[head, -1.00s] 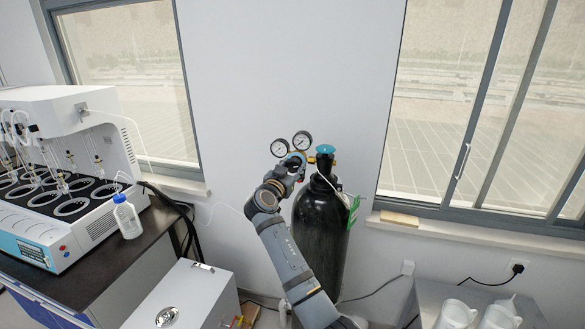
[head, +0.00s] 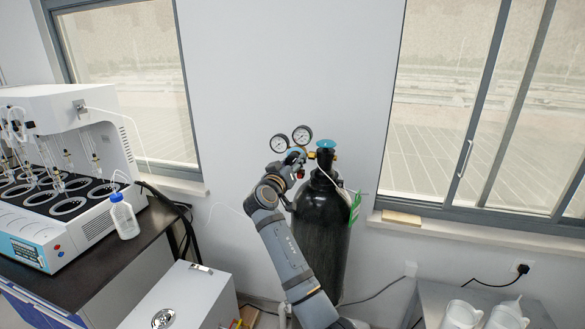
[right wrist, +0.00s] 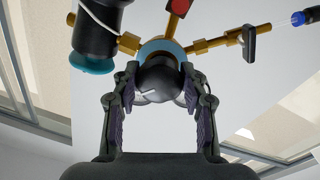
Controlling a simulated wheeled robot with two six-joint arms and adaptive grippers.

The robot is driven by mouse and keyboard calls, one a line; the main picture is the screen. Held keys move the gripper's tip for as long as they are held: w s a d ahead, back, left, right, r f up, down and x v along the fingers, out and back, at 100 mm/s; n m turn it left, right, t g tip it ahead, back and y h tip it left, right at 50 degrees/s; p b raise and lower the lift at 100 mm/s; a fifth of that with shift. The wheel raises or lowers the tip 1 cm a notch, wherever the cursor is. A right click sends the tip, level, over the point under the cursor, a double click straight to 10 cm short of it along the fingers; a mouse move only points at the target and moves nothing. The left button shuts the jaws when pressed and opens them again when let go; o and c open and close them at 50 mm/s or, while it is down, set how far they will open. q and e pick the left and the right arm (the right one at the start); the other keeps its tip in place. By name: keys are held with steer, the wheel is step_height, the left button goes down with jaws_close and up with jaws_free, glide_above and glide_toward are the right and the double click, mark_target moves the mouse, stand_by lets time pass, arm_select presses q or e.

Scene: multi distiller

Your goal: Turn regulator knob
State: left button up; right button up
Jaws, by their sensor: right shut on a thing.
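The black regulator knob (right wrist: 158,80) sits between the two fingers of my right gripper (right wrist: 160,98) in the right wrist view; the gripper is shut on it. In the head view my right gripper (head: 294,160) is at the regulator, just below two round pressure gauges (head: 302,135), and the knob is hidden there by the gripper. The regulator's brass fittings and blue ring (right wrist: 160,50) show behind the knob in the right wrist view. The regulator is attached to a tall black gas cylinder (head: 322,225) with a cyan valve handle (head: 326,144). My left gripper is not in view.
A white multi-position distiller (head: 60,170) stands on a dark bench at the left, with a plastic bottle (head: 123,217) at its edge. A grey-white box (head: 180,295) is at the lower middle. White jugs (head: 505,314) stand at the lower right.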

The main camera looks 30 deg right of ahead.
steer(key=n, duration=0.3)
steer(key=shift+r+n+t, duration=0.1)
steer(key=shift+n+t, duration=0.3)
steer(key=shift+n, duration=1.7)
steer(key=o, duration=1.2)
steer(key=shift+c, duration=0.2)
